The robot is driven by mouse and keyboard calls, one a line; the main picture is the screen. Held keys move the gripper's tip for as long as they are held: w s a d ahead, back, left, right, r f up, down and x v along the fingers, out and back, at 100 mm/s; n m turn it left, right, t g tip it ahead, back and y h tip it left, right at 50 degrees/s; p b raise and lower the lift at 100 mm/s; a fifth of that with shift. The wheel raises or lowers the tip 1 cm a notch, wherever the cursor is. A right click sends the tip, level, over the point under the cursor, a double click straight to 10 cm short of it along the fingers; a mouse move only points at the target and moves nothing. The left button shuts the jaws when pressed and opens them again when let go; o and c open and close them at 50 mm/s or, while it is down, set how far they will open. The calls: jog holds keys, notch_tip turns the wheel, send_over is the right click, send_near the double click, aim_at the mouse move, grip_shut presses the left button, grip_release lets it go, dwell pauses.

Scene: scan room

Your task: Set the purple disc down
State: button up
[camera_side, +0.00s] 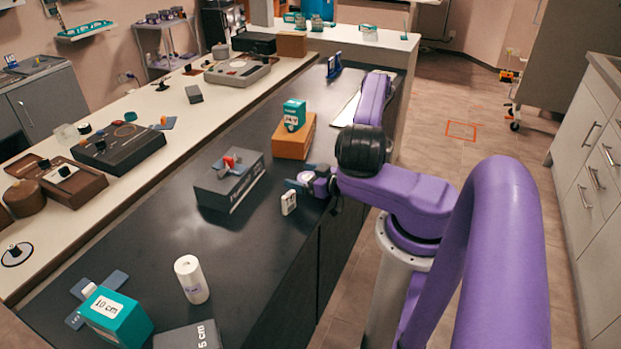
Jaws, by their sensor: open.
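My gripper (301,182) is low over the right edge of the dark bench (245,235), with its jaws apart, pointing left. A small pale lilac round shape (306,177) shows at the jaws. It may be the purple disc, but I cannot tell it surely from a part of my gripper, nor whether it touches the bench. No other clearly purple disc shows. A small white upright block (289,203) stands just in front of the gripper.
A dark grey box (230,181) with a red-topped piece lies left of the gripper. An orange block (293,137) bearing a teal box (294,115) stands behind. A white cylinder (191,279) and teal "10 cm" box (115,317) stand in front.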

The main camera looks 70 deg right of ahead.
jog(key=v, duration=1.7)
jog(key=shift+a+r, duration=0.3)
jog(key=shift+a, duration=0.05)
